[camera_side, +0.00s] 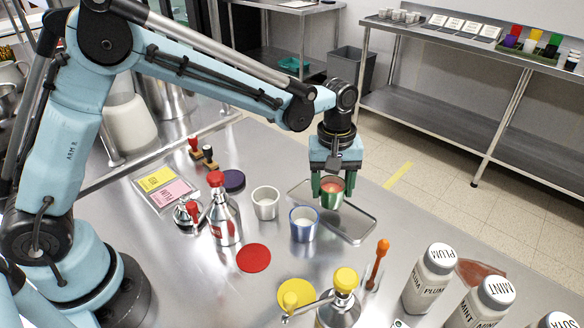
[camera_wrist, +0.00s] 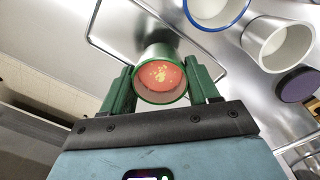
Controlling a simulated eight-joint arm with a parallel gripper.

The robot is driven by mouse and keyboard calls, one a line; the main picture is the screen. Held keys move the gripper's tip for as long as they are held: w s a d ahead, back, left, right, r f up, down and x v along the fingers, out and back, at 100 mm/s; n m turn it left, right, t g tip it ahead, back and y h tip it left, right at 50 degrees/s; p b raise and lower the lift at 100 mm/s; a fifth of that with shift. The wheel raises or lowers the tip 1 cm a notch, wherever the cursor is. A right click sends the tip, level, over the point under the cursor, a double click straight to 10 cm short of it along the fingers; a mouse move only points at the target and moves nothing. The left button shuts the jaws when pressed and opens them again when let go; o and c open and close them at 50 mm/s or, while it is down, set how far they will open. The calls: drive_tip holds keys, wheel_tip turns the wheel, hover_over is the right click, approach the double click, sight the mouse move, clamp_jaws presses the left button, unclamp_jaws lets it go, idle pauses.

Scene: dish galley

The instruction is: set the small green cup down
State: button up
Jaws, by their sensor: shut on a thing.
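The small green cup (camera_side: 333,191) is between the green fingers of my gripper (camera_side: 332,185), over the grey metal tray (camera_side: 352,222). In the wrist view the cup (camera_wrist: 161,74) has a green rim and holds a red filling with yellow bits. My gripper (camera_wrist: 162,88) is shut on it, one finger on each side. The tray (camera_wrist: 93,18) shows behind the cup in that view. I cannot tell whether the cup's base touches the tray.
A blue-rimmed cup (camera_side: 303,224) and a white cup (camera_side: 265,203) stand left of the tray. A red disc (camera_side: 253,258) and a yellow disc (camera_side: 297,293) lie on the counter. Labelled bottles (camera_side: 430,279) stand at front right. The tray's front part is bare.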

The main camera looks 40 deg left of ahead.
drive_tip(key=shift+f, duration=0.85)
drive_tip(key=shift+f, duration=0.15)
drive_tip(key=o, duration=1.2)
wheel_tip(320, 180, up, 12)
drive_tip(key=s+a+m+t, duration=0.2)
drive_tip(key=s+a+m, duration=0.1)
drive_tip(key=s+a, duration=0.1)
drive_tip(key=s+a+m+t, duration=0.2)
drive_tip(key=s+a+m, duration=0.1)
drive_tip(key=s, duration=0.3)
drive_tip(key=s+a+m+t, duration=0.3)
drive_tip(key=s+a, duration=0.2)
drive_tip(key=a, duration=0.1)
drive_tip(key=shift+f, duration=0.1)
